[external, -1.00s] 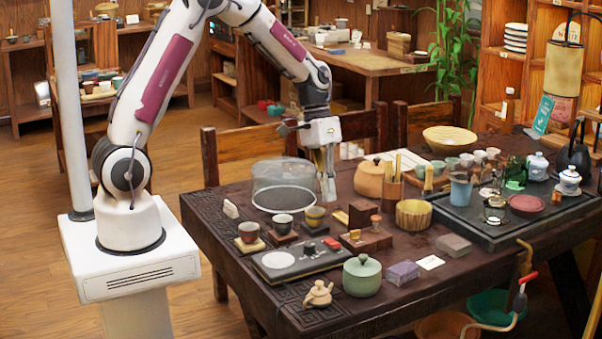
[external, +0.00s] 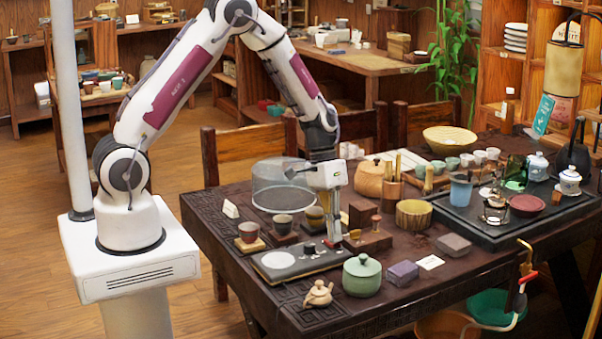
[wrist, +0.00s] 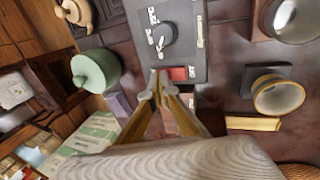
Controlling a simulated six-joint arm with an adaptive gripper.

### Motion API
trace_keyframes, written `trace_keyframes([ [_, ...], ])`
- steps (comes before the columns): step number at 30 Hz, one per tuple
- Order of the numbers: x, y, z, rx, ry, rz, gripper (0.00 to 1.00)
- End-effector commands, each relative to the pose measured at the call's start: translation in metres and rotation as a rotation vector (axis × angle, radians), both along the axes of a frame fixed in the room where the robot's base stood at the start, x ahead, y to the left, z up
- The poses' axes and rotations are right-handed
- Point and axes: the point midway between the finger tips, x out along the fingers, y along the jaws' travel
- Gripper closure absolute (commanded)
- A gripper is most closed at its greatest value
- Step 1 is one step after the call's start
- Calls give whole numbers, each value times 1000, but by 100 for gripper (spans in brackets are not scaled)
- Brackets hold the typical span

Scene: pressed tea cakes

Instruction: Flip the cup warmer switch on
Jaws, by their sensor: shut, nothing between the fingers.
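The cup warmer (external: 300,267) is a flat dark panel with a pale round plate at its left end. Its black knob (external: 308,248) stands on the panel, and the knob also shows in the wrist view (wrist: 166,38). A red switch (wrist: 183,73) sits at the panel's near edge in the wrist view. My gripper (external: 333,241) is shut and empty, pointing down at the warmer's right end. In the wrist view, my gripper's tips (wrist: 161,82) are just left of the red switch. I cannot tell whether they touch it or what position it is in.
A green lidded jar (external: 362,277) and a small tan teapot (external: 318,294) stand in front of the warmer. Cups (external: 283,225) stand behind it, one partly hidden by my gripper. A wooden block stand (external: 368,241) and a purple box (external: 403,272) are to the right.

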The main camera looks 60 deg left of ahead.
Motion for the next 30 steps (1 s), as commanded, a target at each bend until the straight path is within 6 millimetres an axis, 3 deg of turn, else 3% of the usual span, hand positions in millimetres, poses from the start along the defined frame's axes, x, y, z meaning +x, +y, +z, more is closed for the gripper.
trace_keyframes([
  [14,-1,-7,-10,1,-2,-3,100],
  [30,0,1,-7,0,-1,-1,100],
])
